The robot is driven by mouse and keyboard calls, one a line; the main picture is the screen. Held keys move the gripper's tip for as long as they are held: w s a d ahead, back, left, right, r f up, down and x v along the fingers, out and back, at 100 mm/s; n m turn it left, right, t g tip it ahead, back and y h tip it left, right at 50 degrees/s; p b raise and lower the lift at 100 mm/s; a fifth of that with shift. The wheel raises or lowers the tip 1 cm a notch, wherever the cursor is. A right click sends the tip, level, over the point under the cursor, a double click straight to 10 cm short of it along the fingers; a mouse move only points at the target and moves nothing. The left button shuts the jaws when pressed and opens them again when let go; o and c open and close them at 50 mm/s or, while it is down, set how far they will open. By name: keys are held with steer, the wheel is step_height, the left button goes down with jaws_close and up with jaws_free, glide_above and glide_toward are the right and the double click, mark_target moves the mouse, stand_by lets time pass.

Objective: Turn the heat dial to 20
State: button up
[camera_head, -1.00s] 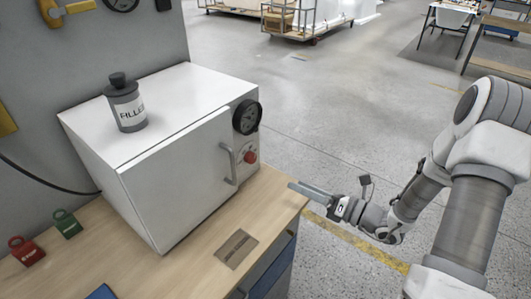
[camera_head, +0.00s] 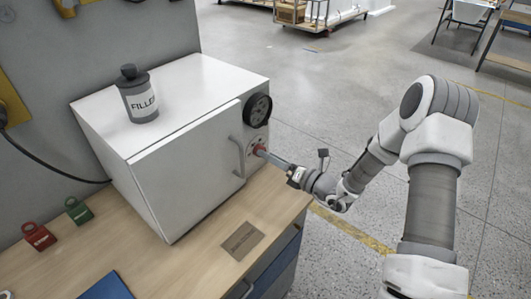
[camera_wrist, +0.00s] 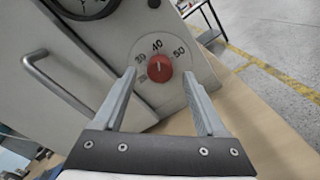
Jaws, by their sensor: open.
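The white oven-like box (camera_head: 190,175) stands on the wooden bench, with the heat dial on its front right panel. The red heat dial (camera_wrist: 159,68) is round, with numbers around it; 40 reads near its top and 50 to its right. A small light mark on the dial points up, roughly toward 40. My gripper (camera_wrist: 159,76) is open, its fingertips on the left and right of the dial. Contact cannot be told. In the head view my gripper (camera_head: 268,156) reaches the dial, which it partly hides.
A bar handle (camera_wrist: 65,83) is left of the dial, and a black round gauge (camera_head: 257,110) is above it. A filler bottle (camera_head: 138,96) stands on top of the box. Open floor is at right.

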steer(key=shift+x, duration=1.25)
steer(key=shift+d, duration=0.1)
jaws_close()
